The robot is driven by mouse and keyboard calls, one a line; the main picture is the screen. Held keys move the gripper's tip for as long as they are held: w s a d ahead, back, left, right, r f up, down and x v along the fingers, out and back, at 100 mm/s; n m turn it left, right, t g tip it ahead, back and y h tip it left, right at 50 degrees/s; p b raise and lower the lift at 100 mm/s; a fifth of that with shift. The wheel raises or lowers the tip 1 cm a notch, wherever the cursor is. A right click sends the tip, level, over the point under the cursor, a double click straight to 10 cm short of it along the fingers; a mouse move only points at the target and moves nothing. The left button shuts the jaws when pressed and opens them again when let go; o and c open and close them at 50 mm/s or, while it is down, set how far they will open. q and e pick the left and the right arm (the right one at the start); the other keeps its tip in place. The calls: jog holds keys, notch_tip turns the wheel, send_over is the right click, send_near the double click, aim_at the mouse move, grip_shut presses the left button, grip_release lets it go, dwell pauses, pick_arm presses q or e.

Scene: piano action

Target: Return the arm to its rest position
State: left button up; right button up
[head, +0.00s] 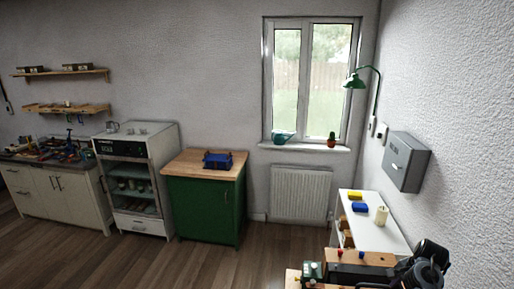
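Neither of my grippers can be made out in the head view. No arm of mine is clearly visible, so its pose cannot be told. A dark, rounded machine-like shape (427,268) is at the bottom right corner, partly cut off by the frame edge. I cannot tell exactly what it is.
A green cabinet (205,208) with a wooden top carries a blue toolbox (217,160). Left of it stand a white oven-like unit (137,185) and a cluttered counter (45,185). A white shelf unit (377,233) is at right. Wooden floor (170,262) is clear in front.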

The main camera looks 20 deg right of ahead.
jog(key=s+a+f+n, duration=0.3)
jog(key=s+a+n, duration=0.25)
jog(key=a, duration=0.45)
jog(key=s+a+f+n+h, duration=0.1)
jog(key=s+a+f+n, duration=0.2)
jog(key=s+a+n, duration=0.5)
jog(key=s+a+f+n, duration=0.3)
jog(key=a, duration=0.8)
jog(key=s+a+r+n+t+y, duration=0.1)
jog(key=s+a+r+n+y, duration=0.2)
jog(key=s+a, duration=0.65)
notch_tip(320, 180, up, 12)
jog(key=w+n+h+p, duration=0.1)
jog(key=w+p, duration=0.1)
jog(key=p, duration=1)
jog(key=shift+a+r+h+p, duration=0.15)
jog(key=shift+a+h+p, duration=0.15)
jog(key=shift+p, duration=0.05)
